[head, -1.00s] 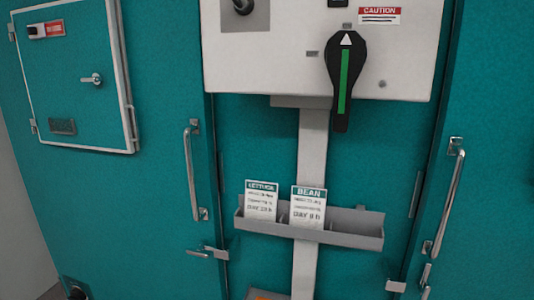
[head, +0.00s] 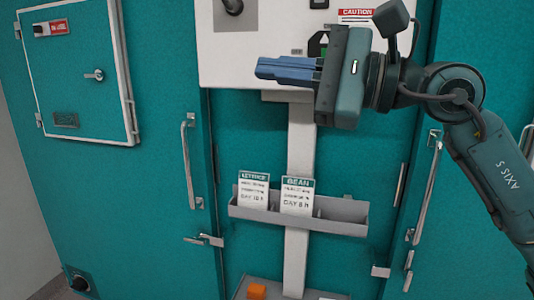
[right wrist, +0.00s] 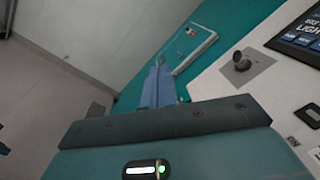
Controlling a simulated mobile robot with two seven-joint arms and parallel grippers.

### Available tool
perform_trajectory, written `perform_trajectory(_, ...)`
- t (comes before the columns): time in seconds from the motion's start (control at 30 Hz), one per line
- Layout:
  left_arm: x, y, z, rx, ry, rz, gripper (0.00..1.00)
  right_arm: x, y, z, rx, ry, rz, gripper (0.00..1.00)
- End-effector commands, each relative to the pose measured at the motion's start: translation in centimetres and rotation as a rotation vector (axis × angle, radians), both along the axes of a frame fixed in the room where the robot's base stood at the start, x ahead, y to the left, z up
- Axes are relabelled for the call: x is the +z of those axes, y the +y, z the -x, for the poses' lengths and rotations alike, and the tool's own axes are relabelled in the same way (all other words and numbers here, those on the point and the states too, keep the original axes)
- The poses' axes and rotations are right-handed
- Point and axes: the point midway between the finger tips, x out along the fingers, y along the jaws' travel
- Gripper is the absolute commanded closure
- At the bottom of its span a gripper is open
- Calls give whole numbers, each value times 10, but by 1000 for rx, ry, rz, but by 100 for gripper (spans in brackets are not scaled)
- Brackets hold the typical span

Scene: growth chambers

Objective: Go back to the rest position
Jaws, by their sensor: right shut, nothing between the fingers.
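My right gripper (head: 262,69) reaches in from the right of the head view, in front of the white control panel (head: 222,70). Its blue fingers are shut with nothing between them and point left. In the right wrist view the shut fingers (right wrist: 158,68) point up past the panel (right wrist: 240,92), apart from the joystick-like knob (right wrist: 242,62). My left gripper is not in view.
A grey rack (head: 338,226) holds a lettuce card (head: 252,190) and a bean card (head: 297,196). Teal doors carry long metal handles (head: 190,165). A small teal cabinet door (head: 95,75) is at the upper left. An orange block (head: 257,291) sits low on a grey tray.

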Motion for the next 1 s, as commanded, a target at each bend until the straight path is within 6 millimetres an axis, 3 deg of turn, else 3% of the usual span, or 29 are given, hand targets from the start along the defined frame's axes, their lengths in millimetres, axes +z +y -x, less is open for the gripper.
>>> perform_trajectory(0.03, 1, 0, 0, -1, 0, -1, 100, -21, 5, -2, 67, 149, -91, 100)
perform_trajectory(0.2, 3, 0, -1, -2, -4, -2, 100, -72, 3, -5, 253, 646, -437, 100)
perform_trajectory(0.37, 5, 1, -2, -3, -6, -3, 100, -126, -15, -20, 368, 1120, -802, 100)
perform_trajectory(0.47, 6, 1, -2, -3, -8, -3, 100, -169, -32, -32, 413, 1409, -1051, 100)
perform_trajectory(0.63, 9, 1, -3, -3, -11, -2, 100, -266, -66, -42, 435, 1866, -1529, 100)
perform_trajectory(0.8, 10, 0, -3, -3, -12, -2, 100, -387, -98, -21, 387, 2232, -2086, 100)
perform_trajectory(0.83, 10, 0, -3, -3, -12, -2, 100, -408, -102, -13, -363, -2221, 2131, 100)
perform_trajectory(1.0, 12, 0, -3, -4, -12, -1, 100, -516, -120, 51, -173, -1692, 1934, 100)
